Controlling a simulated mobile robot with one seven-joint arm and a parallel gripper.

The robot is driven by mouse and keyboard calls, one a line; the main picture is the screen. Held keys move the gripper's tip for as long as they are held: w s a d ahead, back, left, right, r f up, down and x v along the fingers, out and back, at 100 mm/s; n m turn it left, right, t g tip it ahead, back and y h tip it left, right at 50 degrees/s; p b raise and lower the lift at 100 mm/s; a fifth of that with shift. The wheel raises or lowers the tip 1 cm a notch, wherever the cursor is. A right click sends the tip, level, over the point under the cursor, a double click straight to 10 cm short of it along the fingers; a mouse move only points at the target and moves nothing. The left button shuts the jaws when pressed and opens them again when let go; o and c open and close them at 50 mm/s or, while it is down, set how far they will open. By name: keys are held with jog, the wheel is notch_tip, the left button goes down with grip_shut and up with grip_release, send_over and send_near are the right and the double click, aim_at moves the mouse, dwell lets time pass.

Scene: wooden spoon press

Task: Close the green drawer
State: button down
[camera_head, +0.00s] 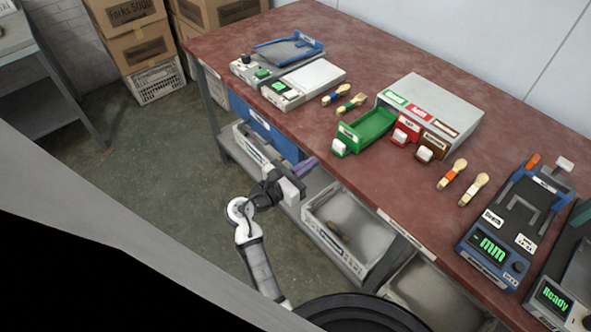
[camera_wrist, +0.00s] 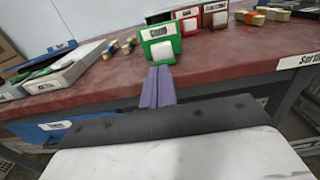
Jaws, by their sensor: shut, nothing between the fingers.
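The green drawer (camera_head: 368,130) is pulled out of the left slot of a small grey cabinet (camera_head: 440,98) on the red-brown table and looks empty. Its front with a white handle faces the near table edge, and it shows in the wrist view (camera_wrist: 162,44) straight ahead. My gripper (camera_head: 311,163) has purple fingers and is shut and empty, just off the near table edge and left of the drawer's front. In the wrist view the closed fingers (camera_wrist: 158,75) point at the drawer front, apart from it as far as I can tell.
A red drawer (camera_head: 405,130) and a brown drawer (camera_head: 433,146) sit beside the green one in the cabinet. Wooden-handled tools (camera_head: 351,103) lie to its left. Scales (camera_head: 303,84) stand at the back left and a blue measuring device (camera_head: 510,225) at the right. Grey bins (camera_head: 345,235) sit below the table.

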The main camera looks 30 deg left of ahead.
aim_at(336, 147)
jog(key=p+x, duration=0.1)
jog(key=x, duration=0.6)
jog(key=shift+f+p, duration=0.1)
jog(key=shift+p, duration=0.2)
jog(key=p+x, duration=0.1)
jog(key=x, duration=0.3)
jog(key=shift+w, duration=0.15)
